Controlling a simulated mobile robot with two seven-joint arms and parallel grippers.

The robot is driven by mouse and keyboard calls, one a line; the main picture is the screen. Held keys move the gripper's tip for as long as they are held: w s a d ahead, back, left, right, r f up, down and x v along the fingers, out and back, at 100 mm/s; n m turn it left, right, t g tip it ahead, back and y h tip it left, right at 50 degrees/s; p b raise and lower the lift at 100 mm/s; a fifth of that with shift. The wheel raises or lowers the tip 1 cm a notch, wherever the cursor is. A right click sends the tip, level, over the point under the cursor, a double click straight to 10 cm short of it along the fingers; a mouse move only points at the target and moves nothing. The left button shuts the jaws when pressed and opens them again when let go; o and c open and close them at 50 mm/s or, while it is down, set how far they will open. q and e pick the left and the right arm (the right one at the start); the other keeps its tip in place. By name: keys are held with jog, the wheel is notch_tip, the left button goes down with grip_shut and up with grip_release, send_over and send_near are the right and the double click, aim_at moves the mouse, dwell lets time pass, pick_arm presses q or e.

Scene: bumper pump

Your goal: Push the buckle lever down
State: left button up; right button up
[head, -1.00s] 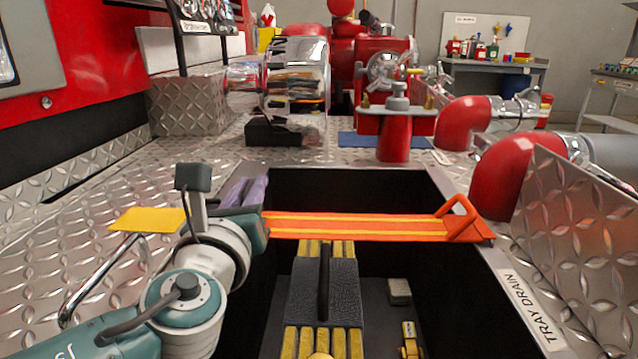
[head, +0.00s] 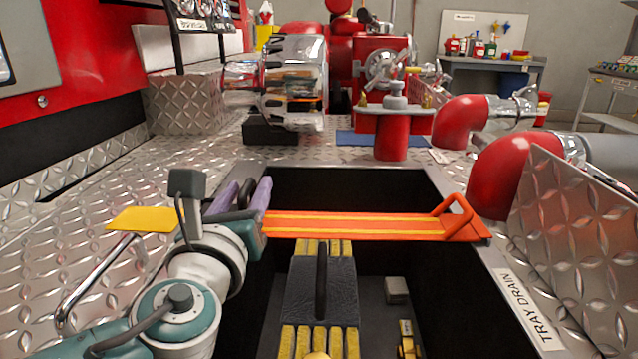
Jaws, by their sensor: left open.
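An orange strap (head: 350,226) with yellow stripes spans the dark tray opening. At its right end an orange loop-shaped lever (head: 457,216) stands raised and tilted. My left gripper (head: 245,190) is at the strap's left end, with two purple fingers spread apart, pointing away from me. A black curved piece shows between the fingers; I cannot tell whether it belongs to the strap's buckle. The gripper body hides the strap's left end, and contact there cannot be told. The orange lever is well to the right of this gripper. My right gripper is not in view.
Below the strap a black block (head: 303,292) with yellow bars sits in the recess. A red elbow pipe (head: 499,172) and a slanted tread plate (head: 575,245) stand on the right. A yellow plate (head: 145,219) is left of my arm. The space above the strap is clear.

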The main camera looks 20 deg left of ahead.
pick_arm(q)
jog(key=p+v, duration=0.1)
jog(key=v, duration=0.8)
jog(key=shift+s+a+r+p, duration=0.1)
jog(key=shift+p, duration=0.3)
